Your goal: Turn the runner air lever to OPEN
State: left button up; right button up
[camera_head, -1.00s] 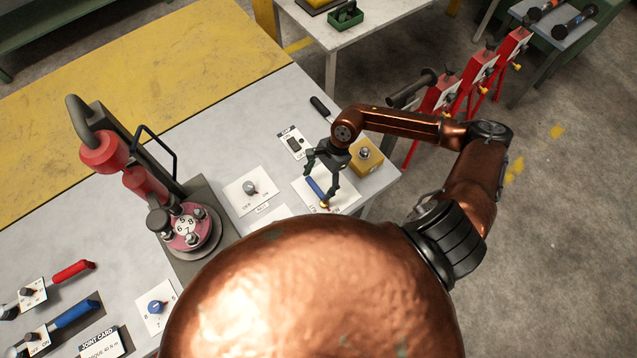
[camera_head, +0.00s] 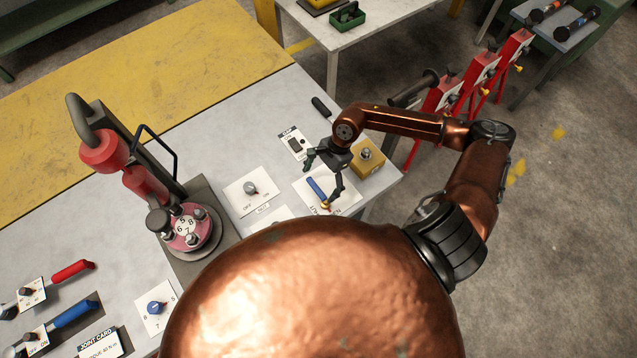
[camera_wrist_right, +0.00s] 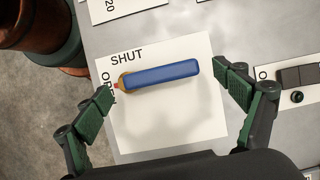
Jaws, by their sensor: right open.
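The runner air lever has a blue handle (camera_head: 317,189) and a brass-coloured pivot. It lies on a white plate (camera_head: 345,205) near the table's right corner. In the right wrist view the blue lever (camera_wrist_right: 160,75) points right from its pivot, and a small red tip at the pivot end faces the left edge, where OPEN is printed, partly covered. SHUT is printed along the top edge. My right gripper (camera_head: 321,184) is open over the plate. In the wrist view its green-padded fingers (camera_wrist_right: 165,82) stand apart on either side of the lever, with no clear contact. My left gripper is out of view.
A yellow block with a knob (camera_head: 366,157) stands right beside the gripper. A dark switch on a card (camera_head: 295,145) and an OFF/ON knob plate (camera_head: 249,190) lie to the left. The red press (camera_head: 150,185) stands farther left. My copper-coloured body hides the front edge.

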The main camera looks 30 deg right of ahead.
jog(key=v, duration=1.1)
jog(key=shift+r, duration=0.25)
jog(key=shift+s+f, duration=0.1)
